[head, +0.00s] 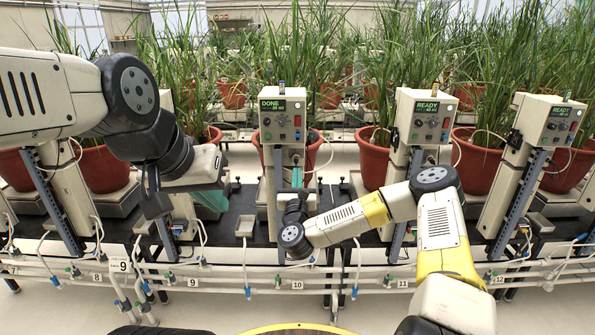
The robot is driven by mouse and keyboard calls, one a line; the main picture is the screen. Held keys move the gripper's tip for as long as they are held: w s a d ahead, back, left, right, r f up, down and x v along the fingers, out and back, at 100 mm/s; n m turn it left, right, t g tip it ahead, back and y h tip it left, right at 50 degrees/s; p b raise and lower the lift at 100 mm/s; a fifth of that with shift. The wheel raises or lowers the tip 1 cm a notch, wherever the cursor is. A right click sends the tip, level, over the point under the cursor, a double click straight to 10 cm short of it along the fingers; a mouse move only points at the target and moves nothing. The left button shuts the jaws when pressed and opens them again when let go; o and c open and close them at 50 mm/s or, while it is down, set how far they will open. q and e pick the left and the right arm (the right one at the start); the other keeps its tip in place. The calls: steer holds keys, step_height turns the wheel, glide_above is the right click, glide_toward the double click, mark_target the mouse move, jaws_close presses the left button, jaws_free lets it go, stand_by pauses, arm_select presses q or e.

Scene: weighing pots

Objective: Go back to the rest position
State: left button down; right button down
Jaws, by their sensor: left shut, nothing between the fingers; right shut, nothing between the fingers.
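My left arm comes in from the upper left. Its gripper (212,200), with teal fingers, is shut and empty in front of the bench, left of the weighing unit (283,120) whose green screen reads DONE. My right arm comes up from the lower right and bends left across the bench front. Its gripper (297,178) is shut and empty, with teal fingers pointing up just in front of the DONE unit's post. My arm hides part of the bench there. The two grippers are apart from each other.
Red pots (374,163) of tall grass stand behind the units. Two units to the right (425,120) (550,125) show READY. Pale pipes (240,284) with valves and number tags run along the bench front. A small grey tray (245,226) sits between the grippers.

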steer(key=s+a+r+n+g+y, duration=0.35)
steer(key=a+n+g+y, duration=0.4)
steer(key=n, duration=1.15)
steer(key=s+d+r+n+g+h, duration=0.2)
steer(key=s+d+r+n, duration=0.2)
steer(key=s+d+n, duration=0.3)
steer(key=s+d+r+n+g+h, duration=0.2)
steer(key=s+d+r+n, duration=0.3)
steer(key=s+d+n, duration=0.15)
steer(key=s+d+r+n+g, duration=0.1)
steer(key=s+d, duration=0.2)
steer(key=s, duration=0.4)
steer(key=s+d+r+n+g+h, duration=0.1)
steer(key=s+d, duration=0.2)
steer(key=s, duration=0.4)
steer(key=s+d+r+n+g, duration=0.1)
steer(key=s+d+n, duration=0.1)
steer(key=s, duration=0.5)
steer(key=shift+d+r, duration=0.3)
steer(key=shift+d, duration=0.2)
